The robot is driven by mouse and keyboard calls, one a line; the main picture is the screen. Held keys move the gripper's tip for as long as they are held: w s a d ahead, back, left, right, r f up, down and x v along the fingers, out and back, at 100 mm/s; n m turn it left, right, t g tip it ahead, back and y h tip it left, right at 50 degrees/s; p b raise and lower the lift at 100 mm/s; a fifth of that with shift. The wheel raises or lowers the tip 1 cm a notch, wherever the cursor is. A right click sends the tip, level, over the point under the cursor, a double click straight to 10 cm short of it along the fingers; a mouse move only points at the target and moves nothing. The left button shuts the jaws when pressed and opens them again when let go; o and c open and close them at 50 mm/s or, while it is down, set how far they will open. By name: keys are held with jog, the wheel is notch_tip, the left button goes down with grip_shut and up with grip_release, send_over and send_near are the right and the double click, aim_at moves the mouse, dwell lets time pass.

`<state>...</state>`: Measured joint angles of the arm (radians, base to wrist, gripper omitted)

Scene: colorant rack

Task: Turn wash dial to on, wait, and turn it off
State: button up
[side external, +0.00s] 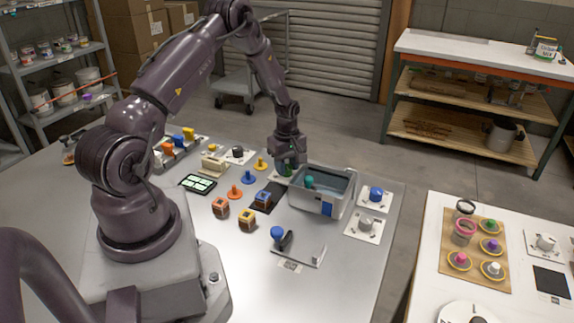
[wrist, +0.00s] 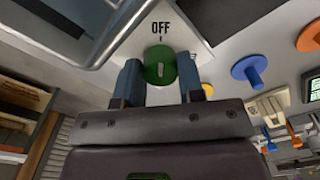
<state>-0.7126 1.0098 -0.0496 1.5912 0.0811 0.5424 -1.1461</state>
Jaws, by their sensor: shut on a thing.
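The green wash dial (wrist: 160,62) sits on a white plate (wrist: 143,42) in the wrist view, with the word OFF and a short tick printed beside it. A pale mark on the dial's face lines up roughly with that tick. My gripper (wrist: 160,78) has one blue-grey finger on each side of the dial and is shut on it. In the side external view my gripper (side external: 288,165) points down at the table beside the grey basin, and it mostly hides the dial.
The grey basin (side external: 316,203), with a teal object (side external: 309,182) in it, stands close on the right. Blue (side external: 249,177) and orange (side external: 235,192) pegs and several small blocks lie to the left. Dials with white plates (side external: 376,195) stand right of the basin.

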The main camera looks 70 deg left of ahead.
jog(key=m, duration=0.4)
jog(key=shift+m, duration=0.3)
jog(key=m, duration=0.4)
jog(key=shift+m, duration=0.3)
jog(key=m, duration=0.4)
jog(key=shift+s+a+m, duration=0.1)
jog(key=shift+m, duration=2.3)
jog(key=o, duration=0.9)
notch_tip(320, 180, up, 13)
